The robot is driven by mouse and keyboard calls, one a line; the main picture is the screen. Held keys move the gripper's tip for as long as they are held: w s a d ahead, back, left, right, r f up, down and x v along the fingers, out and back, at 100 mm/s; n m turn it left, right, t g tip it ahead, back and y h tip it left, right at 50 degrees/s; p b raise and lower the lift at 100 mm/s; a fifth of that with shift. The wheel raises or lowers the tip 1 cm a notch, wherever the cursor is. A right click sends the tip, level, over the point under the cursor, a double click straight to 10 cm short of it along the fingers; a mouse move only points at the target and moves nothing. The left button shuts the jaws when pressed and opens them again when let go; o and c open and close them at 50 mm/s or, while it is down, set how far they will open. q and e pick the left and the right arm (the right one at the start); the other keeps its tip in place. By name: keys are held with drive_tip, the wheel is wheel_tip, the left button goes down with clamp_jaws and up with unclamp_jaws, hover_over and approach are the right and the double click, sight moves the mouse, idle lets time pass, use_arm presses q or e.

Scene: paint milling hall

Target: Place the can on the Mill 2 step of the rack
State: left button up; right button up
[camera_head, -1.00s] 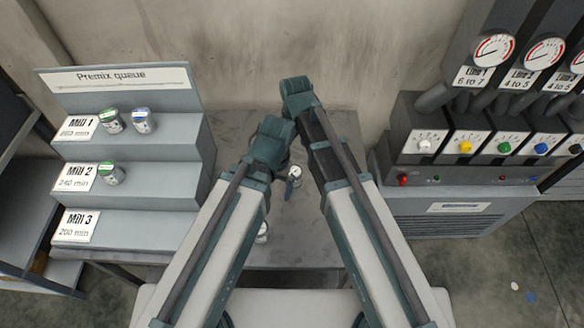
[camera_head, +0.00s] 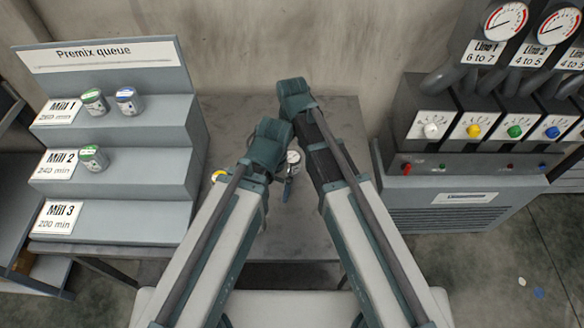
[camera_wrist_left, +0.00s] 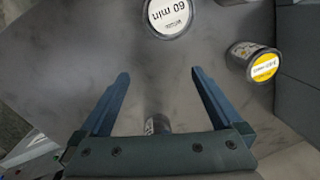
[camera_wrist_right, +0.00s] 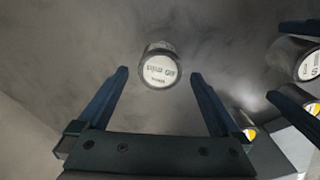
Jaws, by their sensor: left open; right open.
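The grey stepped rack (camera_head: 160,217) stands at the left with steps marked Mill 1, Mill 2 and Mill 3. A green-lidded can (camera_head: 92,158) stands on the Mill 2 step (camera_head: 150,164). A yellow-lidded can (camera_head: 218,176) shows partly beside my left arm; it also shows in the left wrist view (camera_wrist_left: 258,64). A white-topped round piece (camera_head: 293,157) stands on the table between my arms. My right gripper (camera_wrist_right: 160,75) is open, with a white-topped piece (camera_wrist_right: 160,66) between its fingertips in view; contact is unclear. My left gripper (camera_wrist_left: 158,75) is open over the table.
A green-lidded can (camera_head: 94,102) and a blue-lidded can (camera_head: 129,101) stand on the Mill 1 step. The Mill 3 step is empty. A machine with gauges and coloured knobs (camera_head: 475,130) stands at the right. A 60 min piece (camera_wrist_left: 172,14) shows in the left wrist view.

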sight(292, 157)
use_arm(q)
wheel_tip(292, 157, down, 5)
drive_tip(key=b, duration=0.5)
drive_tip(key=shift+f, duration=0.15)
use_arm(e)
wheel_tip(292, 157, down, 5)
drive_tip(key=shift+a+f, duration=0.1)
drive_tip(key=shift+f, duration=0.05)
drive_tip(key=c, duration=1.5)
use_arm(q)
drive_tip(key=shift+r, duration=0.2)
use_arm(e)
drive_tip(key=shift+r, duration=0.2)
